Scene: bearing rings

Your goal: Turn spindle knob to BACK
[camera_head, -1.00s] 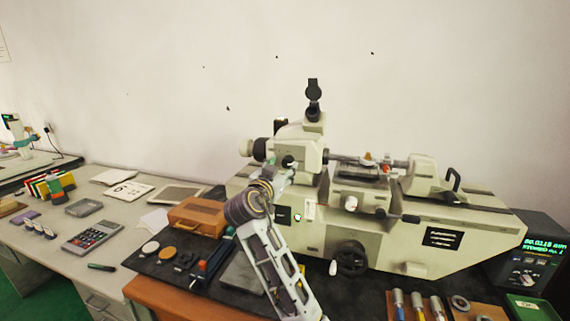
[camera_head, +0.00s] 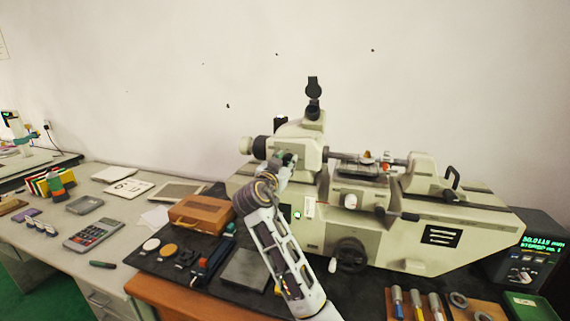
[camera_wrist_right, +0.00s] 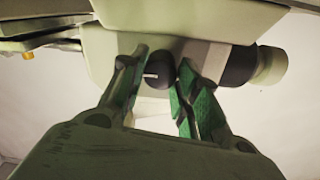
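The spindle knob (camera_wrist_right: 157,71) is round and black with a short white mark. In the right wrist view it sits on the underside of the pale machine head, and the white mark lies about level. My right gripper (camera_wrist_right: 162,64) has its two green-padded fingers spread, one on each side of the knob. I cannot tell whether the pads touch it. In the head view my right gripper (camera_head: 285,162) is at the front of the beige measuring machine (camera_head: 390,235) and hides most of the knob. My left gripper is not in view.
A black handwheel (camera_head: 347,256) is on the machine's front, right of my arm. A brown wooden case (camera_head: 197,214) and small parts lie left of my arm on the dark mat. A digital readout box (camera_head: 527,262) stands at the right.

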